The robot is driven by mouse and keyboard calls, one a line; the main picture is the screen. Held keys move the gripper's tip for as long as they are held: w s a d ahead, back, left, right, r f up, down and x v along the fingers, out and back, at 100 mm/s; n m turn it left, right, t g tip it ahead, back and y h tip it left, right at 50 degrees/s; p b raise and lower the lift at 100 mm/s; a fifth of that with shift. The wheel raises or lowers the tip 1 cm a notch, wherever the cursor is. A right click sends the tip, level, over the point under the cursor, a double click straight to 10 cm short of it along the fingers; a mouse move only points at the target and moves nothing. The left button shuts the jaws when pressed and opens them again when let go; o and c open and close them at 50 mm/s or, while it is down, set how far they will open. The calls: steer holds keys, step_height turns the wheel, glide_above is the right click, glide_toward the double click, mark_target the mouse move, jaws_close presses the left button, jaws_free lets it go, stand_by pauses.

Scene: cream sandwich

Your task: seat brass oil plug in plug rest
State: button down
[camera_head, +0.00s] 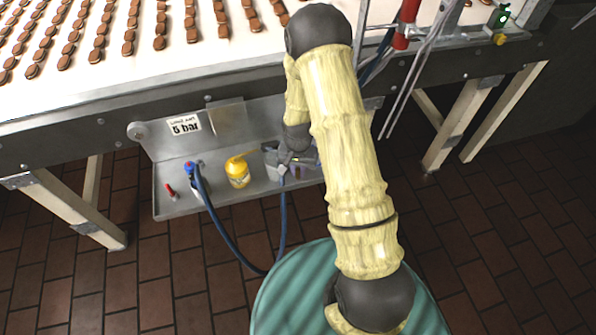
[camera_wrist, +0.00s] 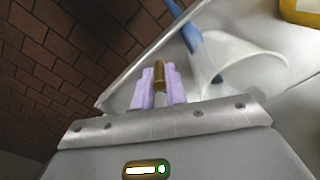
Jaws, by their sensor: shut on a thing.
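The brass oil plug (camera_wrist: 160,78) shows in the wrist view as a small brass cylinder. It is between the two lilac fingers of my gripper (camera_wrist: 159,85), which is shut on it. The plug's brass end sticks out past the fingertips. In the head view my arm reaches down to the right part of the metal tray, and it largely hides my gripper and the plug there. I cannot pick out the plug rest in either view.
The metal tray (camera_head: 217,196) hangs under the conveyor (camera_head: 110,84). It bears a yellow oil can (camera_head: 238,172), a blue-topped bottle (camera_head: 192,172) and a red marker (camera_head: 170,191).

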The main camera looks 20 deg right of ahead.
mark_target(298, 169)
step_height(298, 169, up, 10)
steer(key=shift+f, duration=0.25)
stand_by(0.6)
steer(key=w+n, duration=0.1)
steer(key=n, duration=0.3)
steer(key=w+f+n, duration=0.1)
steer(key=n, duration=0.1)
steer(key=shift+w, duration=0.3)
